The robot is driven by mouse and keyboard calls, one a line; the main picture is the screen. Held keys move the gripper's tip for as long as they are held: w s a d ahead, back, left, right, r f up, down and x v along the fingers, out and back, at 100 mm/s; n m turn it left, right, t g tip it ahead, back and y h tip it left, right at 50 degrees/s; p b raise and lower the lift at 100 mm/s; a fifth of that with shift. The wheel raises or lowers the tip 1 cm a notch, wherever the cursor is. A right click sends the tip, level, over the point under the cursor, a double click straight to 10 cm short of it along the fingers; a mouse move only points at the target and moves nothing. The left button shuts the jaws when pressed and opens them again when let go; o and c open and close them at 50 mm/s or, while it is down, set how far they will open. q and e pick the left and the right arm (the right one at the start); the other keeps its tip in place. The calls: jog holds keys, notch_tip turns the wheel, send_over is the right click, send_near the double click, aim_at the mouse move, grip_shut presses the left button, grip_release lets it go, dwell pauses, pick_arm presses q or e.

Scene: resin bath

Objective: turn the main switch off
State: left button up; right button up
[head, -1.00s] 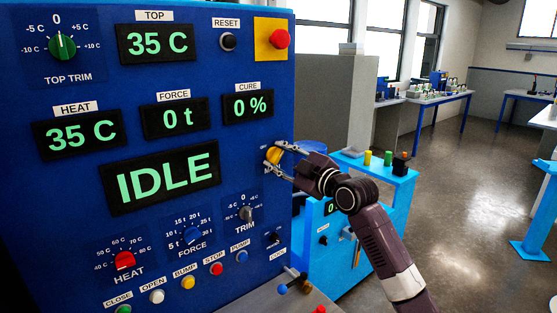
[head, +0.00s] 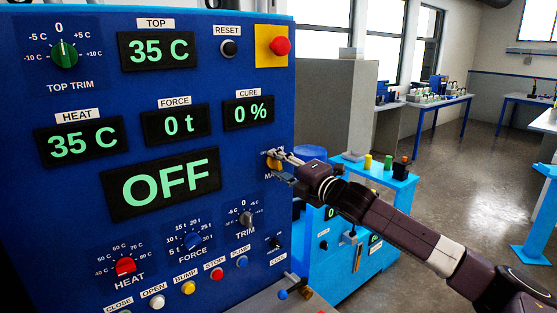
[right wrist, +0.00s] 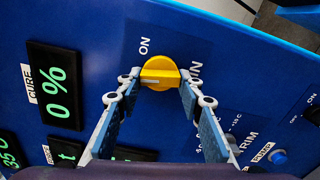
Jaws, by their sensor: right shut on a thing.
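The main switch is a yellow rotary knob (head: 273,163) at the right edge of the blue control panel (head: 60,195). In the right wrist view the yellow knob (right wrist: 160,73) sits between my right gripper's fingertips, with its pale pointer line lying across the picture and an ON label beside it. My right gripper (head: 281,164) is shut on the knob; it also shows in the right wrist view (right wrist: 160,80). Its fingers partly hide the knob and its label in the head view. The large display (head: 166,182) reads OFF. My left gripper is not in view.
A red emergency button (head: 280,46) on a yellow plate is above the knob. Trim, force and heat knobs and a row of push buttons lie below left. A light blue bench (head: 375,173) stands behind my right arm. Open floor lies to the right.

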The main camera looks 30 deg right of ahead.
jog(key=n+p, duration=0.2)
jog(key=n, duration=0.2)
jog(key=shift+f, duration=0.2)
jog(key=shift+f+n+p, duration=0.15)
jog(key=shift+n+p, duration=0.35)
jog(key=shift+n, duration=0.8)
jog(key=shift+f, duration=0.1)
jog(key=o, duration=1.2)
jog(key=shift+c, duration=0.2)
jog(key=shift+r, duration=0.2)
jog(key=shift+s, duration=0.1)
jog(key=shift+s+d, duration=0.15)
jog(key=shift+s, duration=0.7)
jog(key=shift+s+d, duration=0.1)
jog(key=shift+s, duration=0.75)
send_near(279, 166)
jog(key=shift+s+a+r, duration=0.1)
jog(key=shift+s, duration=1)
